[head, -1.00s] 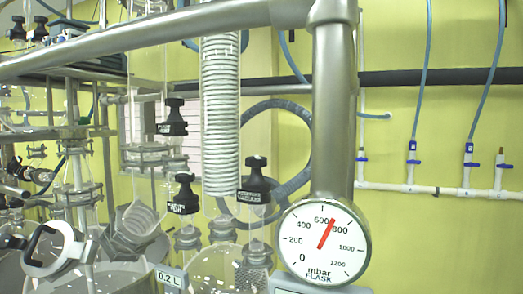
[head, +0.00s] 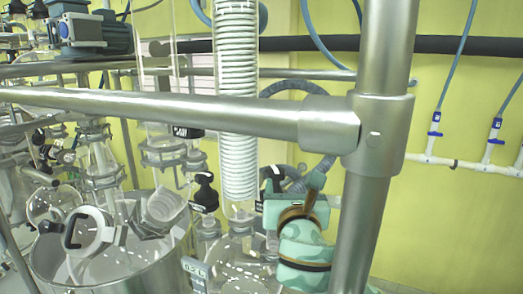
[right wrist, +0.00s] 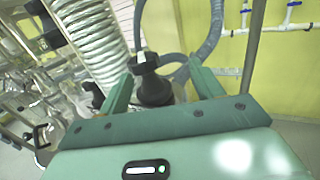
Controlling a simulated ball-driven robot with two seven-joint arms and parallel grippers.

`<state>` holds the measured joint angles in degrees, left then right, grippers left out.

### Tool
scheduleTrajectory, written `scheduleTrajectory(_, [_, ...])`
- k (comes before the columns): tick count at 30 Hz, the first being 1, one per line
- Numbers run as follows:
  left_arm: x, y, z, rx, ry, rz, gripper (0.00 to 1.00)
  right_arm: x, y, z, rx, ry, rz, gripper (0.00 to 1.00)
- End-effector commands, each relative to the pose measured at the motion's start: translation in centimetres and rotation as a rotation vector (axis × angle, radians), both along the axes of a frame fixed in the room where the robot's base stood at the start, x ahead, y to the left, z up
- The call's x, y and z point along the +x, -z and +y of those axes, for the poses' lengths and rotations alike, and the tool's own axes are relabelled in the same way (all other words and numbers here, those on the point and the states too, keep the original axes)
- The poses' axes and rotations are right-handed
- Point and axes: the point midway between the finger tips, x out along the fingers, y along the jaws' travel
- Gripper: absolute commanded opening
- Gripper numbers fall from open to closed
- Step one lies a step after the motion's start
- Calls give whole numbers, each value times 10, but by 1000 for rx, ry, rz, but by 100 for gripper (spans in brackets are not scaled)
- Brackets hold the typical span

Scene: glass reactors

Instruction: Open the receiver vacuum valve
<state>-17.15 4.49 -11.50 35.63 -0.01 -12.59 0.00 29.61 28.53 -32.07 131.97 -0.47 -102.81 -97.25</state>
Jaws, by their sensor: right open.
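In the right wrist view, a black valve knob (right wrist: 148,80) with a pale mark on top stands between the spread fingers of my right gripper (right wrist: 163,84). The gripper is open and no grip shows. In the head view my right gripper (head: 293,190) is beside a black knob (head: 270,180) above the glass vessel (head: 240,262), just left of the steel post. A second black knob (head: 204,193) with a label stands left of it, and a third labelled knob (head: 188,131) is partly behind the rail. I cannot read which is the receiver vacuum valve. My left gripper is not seen.
A thick steel post (head: 377,120) and horizontal rail (head: 180,110) stand close in front. A coiled glass condenser (head: 237,100) rises behind the rail. A large round vessel (head: 75,265) is at the lower left. Blue-handled wall taps (head: 435,131) are at right.

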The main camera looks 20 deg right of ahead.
Motion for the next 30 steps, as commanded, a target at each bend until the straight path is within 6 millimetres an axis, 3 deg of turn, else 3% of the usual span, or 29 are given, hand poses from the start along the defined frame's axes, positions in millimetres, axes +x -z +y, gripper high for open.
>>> scheduleTrajectory(1, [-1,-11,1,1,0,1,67,-1,-7,5,-14,-18,14,66])
scheduleTrajectory(5, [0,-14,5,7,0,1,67,4,-5,10,-29,-39,30,66])
scheduleTrajectory(11, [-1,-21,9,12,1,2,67,34,-4,-1,-29,-37,30,66])
scheduleTrajectory(18, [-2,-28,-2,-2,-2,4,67,65,-3,-12,-26,-39,30,66])
scheduleTrajectory(28, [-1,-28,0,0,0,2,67,70,-1,-14,-25,-40,29,66])
scheduleTrajectory(30, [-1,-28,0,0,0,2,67,70,-1,-14,-25,-40,29,46])
